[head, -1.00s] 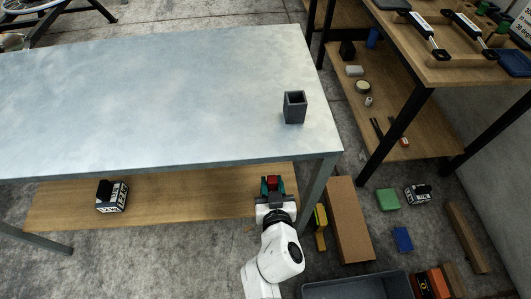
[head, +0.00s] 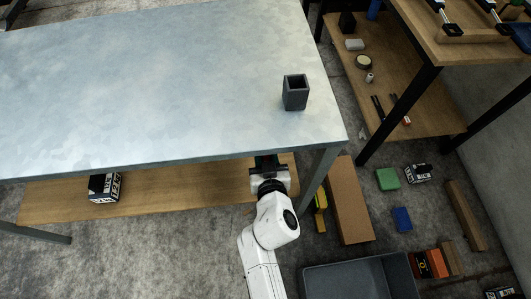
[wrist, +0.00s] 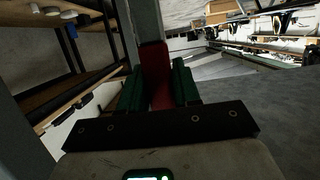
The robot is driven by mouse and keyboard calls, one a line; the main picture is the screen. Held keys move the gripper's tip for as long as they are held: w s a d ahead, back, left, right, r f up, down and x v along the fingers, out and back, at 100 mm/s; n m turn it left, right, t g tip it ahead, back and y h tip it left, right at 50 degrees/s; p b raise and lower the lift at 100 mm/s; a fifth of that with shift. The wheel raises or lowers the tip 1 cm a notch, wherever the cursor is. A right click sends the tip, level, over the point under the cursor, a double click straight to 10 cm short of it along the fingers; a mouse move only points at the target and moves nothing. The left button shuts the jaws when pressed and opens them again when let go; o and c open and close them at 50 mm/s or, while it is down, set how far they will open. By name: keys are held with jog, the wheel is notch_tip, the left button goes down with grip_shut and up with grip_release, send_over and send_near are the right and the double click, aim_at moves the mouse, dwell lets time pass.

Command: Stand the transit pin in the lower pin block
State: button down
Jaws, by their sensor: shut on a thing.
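My gripper (wrist: 158,88) has green fingers and is shut on a long red piece (wrist: 156,70), which looks like the transit pin. In the head view my gripper (head: 265,162) is at the front edge of the metal table, near its right leg, over the wooden lower shelf. The table edge partly hides the fingers, and the red piece does not show there. A dark, square, open-topped block (head: 295,92) stands upright on the tabletop, apart from my gripper. I cannot tell whether it is the lower pin block; no other clear pin block shows.
The metal table (head: 150,90) has a wooden lower shelf (head: 160,198) carrying a black-and-white box (head: 104,188). Its leg (head: 318,188) is close right of my gripper. A long cardboard box (head: 350,200), a yellow item (head: 320,210) and a grey bin (head: 345,275) are on the floor.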

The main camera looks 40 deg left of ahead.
jog(key=shift+f+b, duration=2.5)
jog(key=shift+f, duration=0.1)
jog(key=shift+f+b, duration=3.1)
jog(key=shift+b, duration=0.55)
jog(key=c, duration=0.7)
grip_release()
jog(key=shift+s+d, duration=0.1)
jog(key=p+v, duration=0.4)
jog(key=v, duration=0.6)
jog(key=shift+s+d+r, duration=0.15)
jog(key=shift+s+d, duration=0.05)
